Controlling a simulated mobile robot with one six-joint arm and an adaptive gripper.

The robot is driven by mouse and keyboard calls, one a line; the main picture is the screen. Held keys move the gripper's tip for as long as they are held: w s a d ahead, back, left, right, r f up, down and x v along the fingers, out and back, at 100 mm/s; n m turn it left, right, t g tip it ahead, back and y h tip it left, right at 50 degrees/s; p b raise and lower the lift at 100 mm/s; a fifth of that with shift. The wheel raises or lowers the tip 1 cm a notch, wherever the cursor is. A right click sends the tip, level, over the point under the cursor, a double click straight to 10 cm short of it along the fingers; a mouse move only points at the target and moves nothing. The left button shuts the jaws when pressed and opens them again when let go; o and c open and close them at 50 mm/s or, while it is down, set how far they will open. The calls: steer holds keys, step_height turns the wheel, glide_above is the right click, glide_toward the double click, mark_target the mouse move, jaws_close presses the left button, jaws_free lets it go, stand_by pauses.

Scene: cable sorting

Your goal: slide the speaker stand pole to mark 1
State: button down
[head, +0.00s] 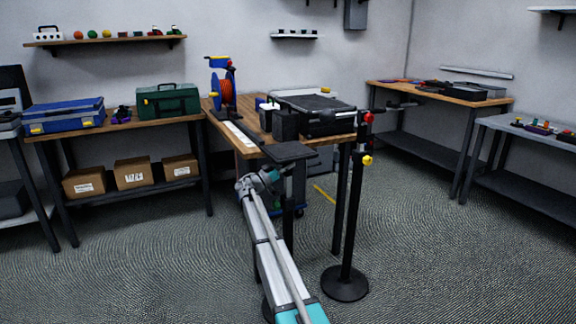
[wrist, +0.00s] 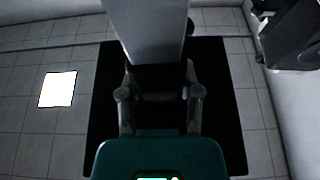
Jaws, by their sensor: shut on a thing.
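The speaker stand has a flat black top plate (head: 288,152) at the near end of the wooden bench. Its dark pole (head: 288,215) runs down beside and behind my arm, and its foot is mostly hidden. My gripper (head: 264,180) is just below the plate, shut on the pole. In the wrist view my gripper (wrist: 160,100) has a finger on each side of a dark piece, with a grey upright (wrist: 155,30) beyond it and a large black plate (wrist: 222,110) around it. I cannot make out mark 1 or any other mark on the pole.
A second black stand (head: 352,220) with red and yellow knobs and a round base stands close on the right. The bench (head: 245,148) holds a cable reel (head: 223,82) and black cases (head: 325,113). Floor is open at left and right.

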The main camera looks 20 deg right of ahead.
steer(key=shift+c, duration=1.4)
jaws_free()
steer(key=shift+r, duration=0.15)
